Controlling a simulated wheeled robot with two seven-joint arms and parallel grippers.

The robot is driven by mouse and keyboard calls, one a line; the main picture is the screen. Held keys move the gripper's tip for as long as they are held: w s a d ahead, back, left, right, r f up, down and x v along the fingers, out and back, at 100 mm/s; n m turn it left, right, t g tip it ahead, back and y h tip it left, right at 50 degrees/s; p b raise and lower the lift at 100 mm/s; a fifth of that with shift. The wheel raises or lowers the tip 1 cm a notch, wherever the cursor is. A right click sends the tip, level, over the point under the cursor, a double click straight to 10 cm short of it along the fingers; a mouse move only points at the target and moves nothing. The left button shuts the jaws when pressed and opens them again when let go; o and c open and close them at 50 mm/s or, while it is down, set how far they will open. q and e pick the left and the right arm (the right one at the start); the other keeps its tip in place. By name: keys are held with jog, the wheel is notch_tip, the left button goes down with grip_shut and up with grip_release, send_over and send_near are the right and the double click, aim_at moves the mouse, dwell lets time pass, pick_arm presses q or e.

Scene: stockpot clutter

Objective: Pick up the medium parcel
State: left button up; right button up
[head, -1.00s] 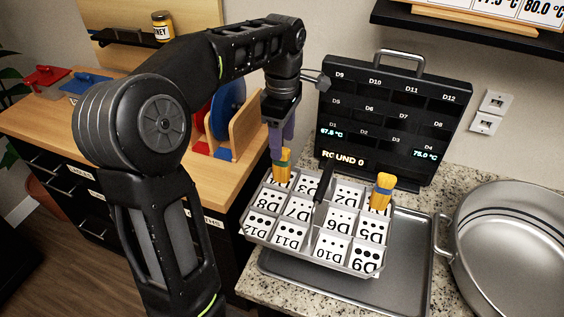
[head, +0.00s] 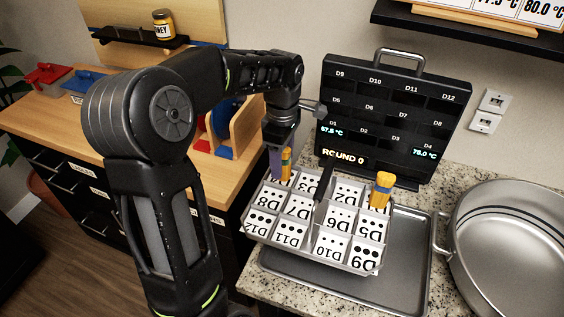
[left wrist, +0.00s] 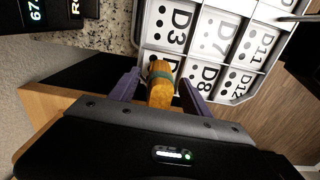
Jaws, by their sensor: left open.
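An orange-yellow bundle with a teal band (head: 286,158) stands upright in a compartment at the far-left corner of the grey divided tray (head: 312,264). A similar yellow bundle with a blue band (head: 381,188) stands in a compartment at the tray's right. The frames do not settle which is the medium parcel. My left gripper (head: 281,168) is lowered at the first bundle, its purple fingers open. In the left wrist view this bundle (left wrist: 161,88) lies between the two fingers (left wrist: 158,82), with gaps visible on both sides. My right gripper is not seen.
The compartments hold cards labelled D1 to D12. A dark handle (head: 324,183) rises from the tray's middle. A black display board (head: 393,120) stands behind, a metal baking tray (head: 412,270) lies below, and a large steel pot (head: 515,245) stands at right.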

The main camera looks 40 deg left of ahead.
pick_arm(q)
jog(key=shift+f, duration=0.7)
jog(key=shift+c, duration=0.4)
grip_shut()
